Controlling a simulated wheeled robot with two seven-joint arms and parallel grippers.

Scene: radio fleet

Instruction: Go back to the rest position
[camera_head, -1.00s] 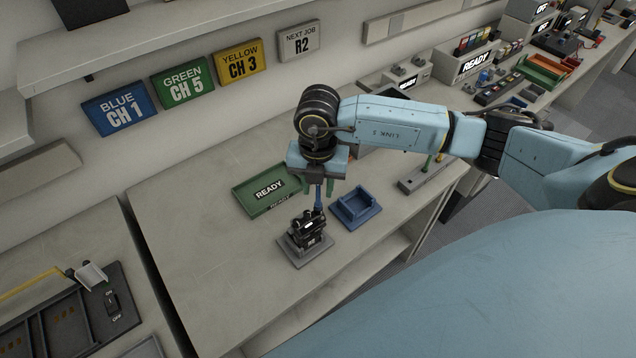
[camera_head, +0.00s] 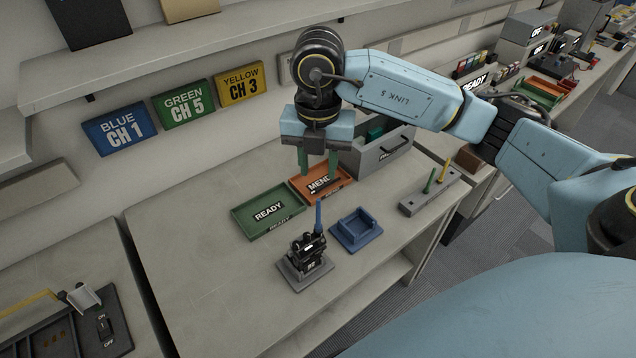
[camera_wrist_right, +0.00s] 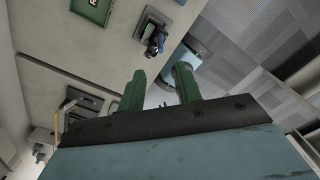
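My right gripper (camera_head: 318,163) is raised above the bench, with its two green fingers apart and nothing between them. In the right wrist view the fingers (camera_wrist_right: 160,90) also stand apart and empty. A black radio (camera_head: 308,250) with a blue antenna (camera_head: 318,217) stands upright on a grey stand (camera_head: 291,279) below the gripper. It also shows small in the right wrist view (camera_wrist_right: 155,43).
A green READY tray (camera_head: 243,217), an orange tray (camera_head: 338,194), a blue cradle (camera_head: 357,235), a grey box (camera_head: 375,158) and a peg block with green and yellow pegs (camera_head: 412,206) stand around the radio. A shelf (camera_head: 150,50) overhangs the wall signs.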

